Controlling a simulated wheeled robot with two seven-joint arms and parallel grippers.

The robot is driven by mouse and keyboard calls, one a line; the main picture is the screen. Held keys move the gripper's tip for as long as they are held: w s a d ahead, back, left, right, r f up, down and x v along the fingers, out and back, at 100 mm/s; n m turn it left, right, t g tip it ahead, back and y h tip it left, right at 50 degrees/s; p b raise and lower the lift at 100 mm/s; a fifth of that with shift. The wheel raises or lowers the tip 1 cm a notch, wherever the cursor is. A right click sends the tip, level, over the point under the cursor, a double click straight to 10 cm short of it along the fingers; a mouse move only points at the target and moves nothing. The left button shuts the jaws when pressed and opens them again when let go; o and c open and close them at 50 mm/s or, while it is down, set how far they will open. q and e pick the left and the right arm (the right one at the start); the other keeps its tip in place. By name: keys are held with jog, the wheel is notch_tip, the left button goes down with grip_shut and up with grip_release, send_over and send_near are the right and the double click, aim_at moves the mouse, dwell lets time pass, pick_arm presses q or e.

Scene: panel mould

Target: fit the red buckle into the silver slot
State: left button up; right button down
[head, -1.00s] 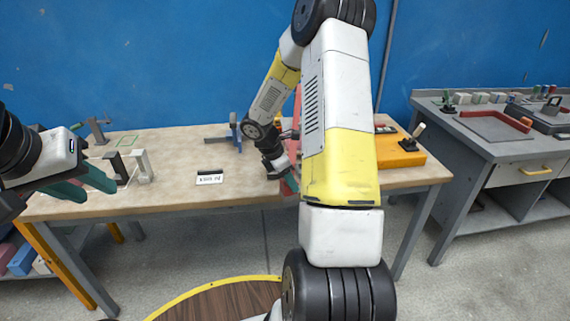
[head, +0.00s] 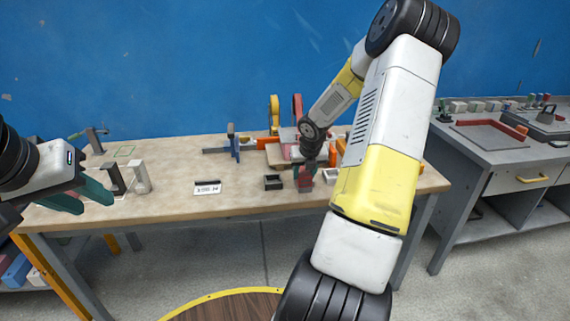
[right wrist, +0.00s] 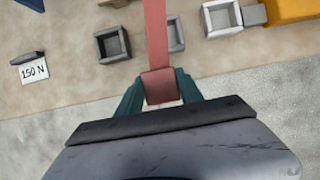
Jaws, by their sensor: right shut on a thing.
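The red buckle (right wrist: 160,86) is a small block at the end of a flat red strap (right wrist: 155,35) running away to the top of the right wrist view. My right gripper (right wrist: 161,92) is shut on the buckle, teal fingers on either side. In the head view my right gripper (head: 308,168) is over the front half of the bench. The silver slot (right wrist: 177,36) is a small grey open box just beyond the buckle, its left part hidden by the strap. The buckle is apart from it. My left gripper (head: 84,196) is open and empty at the bench's left end.
A dark slot box (right wrist: 113,45) stands left of the silver one and a white box (right wrist: 221,17) right of it. A blue clamp (head: 233,140) and yellow reel (head: 274,113) stand behind.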

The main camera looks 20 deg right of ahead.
jog(key=w+d+f, duration=0.1)
jog(key=w, duration=0.2)
jog(key=w+d+f, duration=0.2)
jog(key=w, duration=0.1)
jog(key=w+d+f, duration=0.1)
jog(key=w, duration=0.2)
jog(key=shift+d+f, duration=0.25)
jog(key=shift+s, duration=0.1)
jog(key=c, duration=0.8)
grip_release()
jog(key=shift+o, duration=0.2)
